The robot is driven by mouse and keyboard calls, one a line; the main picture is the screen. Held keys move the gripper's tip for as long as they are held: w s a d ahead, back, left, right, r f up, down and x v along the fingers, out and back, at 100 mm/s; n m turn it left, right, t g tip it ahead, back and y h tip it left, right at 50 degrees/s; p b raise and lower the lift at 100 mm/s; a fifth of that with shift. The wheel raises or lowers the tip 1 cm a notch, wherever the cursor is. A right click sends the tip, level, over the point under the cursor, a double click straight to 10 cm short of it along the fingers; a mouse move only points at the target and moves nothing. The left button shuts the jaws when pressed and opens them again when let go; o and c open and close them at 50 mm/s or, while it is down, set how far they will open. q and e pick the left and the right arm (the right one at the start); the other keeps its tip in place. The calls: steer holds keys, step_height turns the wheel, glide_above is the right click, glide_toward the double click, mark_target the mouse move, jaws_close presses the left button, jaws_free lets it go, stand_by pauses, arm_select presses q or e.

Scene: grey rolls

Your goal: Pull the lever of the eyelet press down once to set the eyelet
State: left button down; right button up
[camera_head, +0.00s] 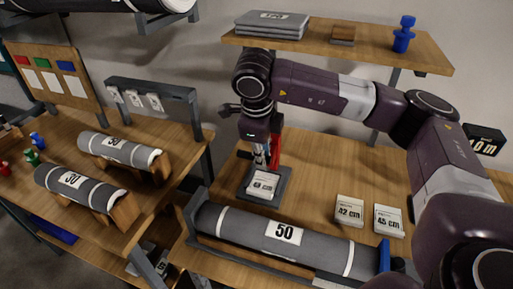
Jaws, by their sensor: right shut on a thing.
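The eyelet press (283,178) stands on the wooden table, with a dark grey base and a red upright part (276,140). A pale block with a small label (263,185) sits on its base. My right arm reaches in from the right, and its gripper (262,155) points down at the press, beside the red part. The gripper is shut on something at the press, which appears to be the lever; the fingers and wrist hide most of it. My left gripper is not in view.
A grey roll labelled 50 (240,223) lies in a holder in front of the press. Cards marked 42 cm (349,211) and 45 cm (388,220) lie to the right. A shelf (330,45) hangs above. More rolls (120,148) rest on the left table.

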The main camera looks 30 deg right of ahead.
steer(key=shift+s+a+f, duration=0.1)
steer(key=shift+a+f, duration=0.05)
steer(key=shift+f, duration=0.3)
steer(key=shift+f+b, duration=0.1)
steer(key=shift+b, duration=0.2)
steer(key=shift+s+a+f+b, duration=0.15)
steer(key=shift+f+b, duration=0.55)
steer(key=shift+f, duration=0.05)
steer(key=shift+s+a+f+b, duration=0.1)
steer(key=shift+f+b, duration=0.75)
steer(key=shift+b+x, duration=0.85)
steer(key=shift+s+a+f, duration=0.1)
steer(key=shift+s+a, duration=0.1)
